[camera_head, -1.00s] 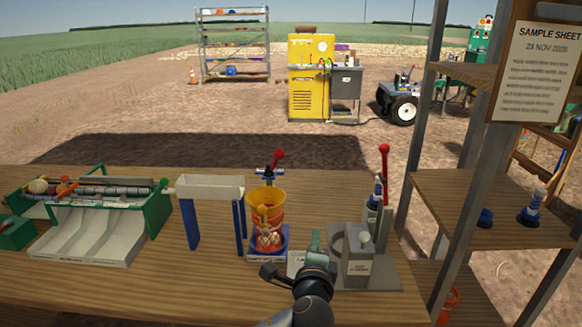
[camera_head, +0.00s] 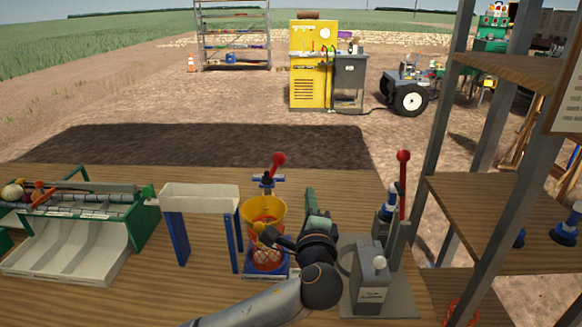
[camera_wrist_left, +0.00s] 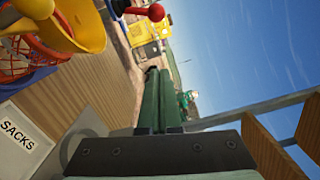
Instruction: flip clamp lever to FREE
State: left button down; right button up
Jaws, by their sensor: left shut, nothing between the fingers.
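Two levers with red knobs stand upright on the wooden table. One lever (camera_head: 278,160) rises from a blue and metal mount behind the yellow funnel (camera_head: 263,212); its knob also shows in the wrist view (camera_wrist_left: 156,13). The other lever (camera_head: 403,185) stands at the right on a grey fixture (camera_head: 371,280). I cannot read a FREE mark on either. My left gripper (camera_head: 311,200) is shut and empty, its green fingers pointing away just right of the funnel, between the two levers. The fingers fill the middle of the wrist view (camera_wrist_left: 157,100). They appear apart from both levers.
A red net sack (camera_head: 266,257) hangs under the funnel. A white trough (camera_head: 200,196) on blue legs and a green-framed sorter (camera_head: 75,250) stand left. A wooden shelf on grey posts (camera_head: 490,205) is close at the right. A SACKS label (camera_wrist_left: 20,136) lies by the sack.

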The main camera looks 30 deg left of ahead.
aim_at(274, 169)
pick_arm(q)
jog(key=w+a+r+p, duration=0.1)
jog(key=w+a, duration=0.6)
jog(key=a, duration=0.2)
jog(key=shift+a+p, duration=0.15)
jog(key=shift+p, duration=0.15)
dwell(0.5)
jog(key=shift+s+a+r+n, duration=0.15)
jog(key=shift+r+n, duration=0.05)
jog(key=shift+n, duration=0.1)
